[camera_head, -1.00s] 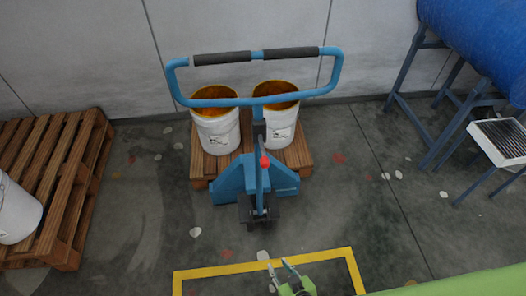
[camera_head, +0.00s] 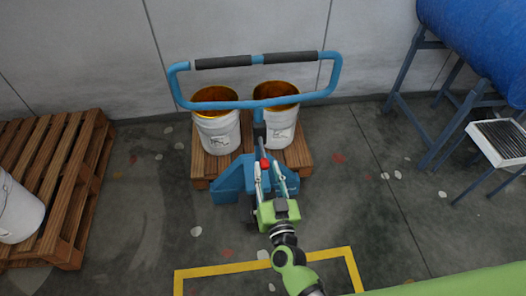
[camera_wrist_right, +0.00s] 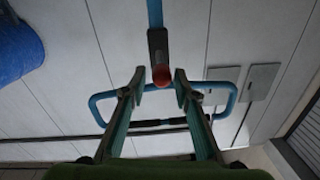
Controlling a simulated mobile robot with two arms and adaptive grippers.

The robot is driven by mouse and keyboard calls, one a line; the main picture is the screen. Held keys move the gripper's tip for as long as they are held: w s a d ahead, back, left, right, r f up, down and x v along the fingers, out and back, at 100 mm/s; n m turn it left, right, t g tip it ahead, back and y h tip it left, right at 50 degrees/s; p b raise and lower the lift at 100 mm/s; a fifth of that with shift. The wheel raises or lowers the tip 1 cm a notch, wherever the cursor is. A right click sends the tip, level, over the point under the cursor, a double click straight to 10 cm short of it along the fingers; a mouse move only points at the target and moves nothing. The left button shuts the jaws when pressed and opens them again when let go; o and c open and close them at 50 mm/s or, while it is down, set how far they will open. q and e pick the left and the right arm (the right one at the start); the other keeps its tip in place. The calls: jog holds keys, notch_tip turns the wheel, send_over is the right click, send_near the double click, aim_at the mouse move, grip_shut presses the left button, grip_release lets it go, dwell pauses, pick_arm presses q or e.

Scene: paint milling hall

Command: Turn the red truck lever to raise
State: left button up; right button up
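The red lever (camera_head: 264,163) sits low on the shaft of the blue pallet truck (camera_head: 230,180). In the right wrist view the red lever tip (camera_wrist_right: 162,75) shows just beyond and between my fingers. My right gripper (camera_head: 270,168) is open, one finger on each side of the lever. In the right wrist view, gaps show between the fingertips (camera_wrist_right: 160,80) and the lever, and I cannot tell whether they touch it. The truck's blue handle (camera_head: 262,99) with black grips stands above. My left gripper is not in view.
Two white buckets (camera_head: 218,132) with orange-brown contents stand on a wooden pallet (camera_head: 298,150) behind the truck. Another pallet (camera_head: 62,170) with a white bucket (camera_head: 18,212) is at left. A blue drum (camera_head: 480,40) on a stand is at right. The floor between is mostly clear.

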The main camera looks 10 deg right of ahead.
aim_at(263, 152)
jog(key=w, duration=0.6)
jog(key=shift+w+a, duration=0.25)
jog(key=shift+w, duration=0.05)
jog(key=shift+f, duration=0.1)
grip_shut()
